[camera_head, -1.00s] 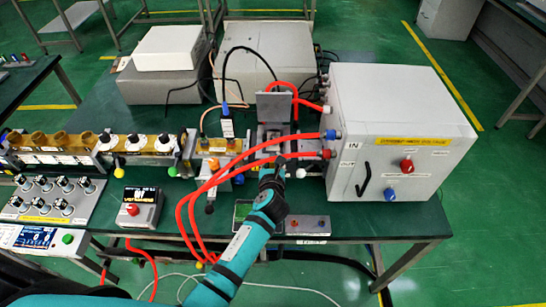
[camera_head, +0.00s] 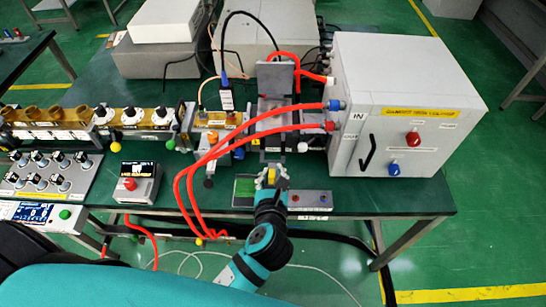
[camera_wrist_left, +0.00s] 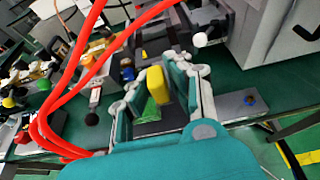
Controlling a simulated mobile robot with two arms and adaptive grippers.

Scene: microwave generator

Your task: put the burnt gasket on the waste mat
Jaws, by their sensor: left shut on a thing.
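My left gripper (camera_head: 270,178) is just in front of the open-lidded waveguide section, above the front of the bench. It is shut on a small yellow piece, seen between the fingers in the left wrist view (camera_wrist_left: 155,84); it appears to be the gasket, but no burn marks can be made out. A small dark-edged green pad (camera_head: 244,188), apparently the waste mat, lies on the bench just left of the gripper. Its green part also shows below the fingers in the left wrist view (camera_wrist_left: 150,110). My right gripper is out of view.
The waveguide section with its raised grey lid (camera_head: 275,78) stands behind the gripper. Red hoses (camera_head: 250,140) arch across to its left. The grey cabinet (camera_head: 400,110) is at right. A grey plate with buttons (camera_head: 309,199) lies right of the gripper.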

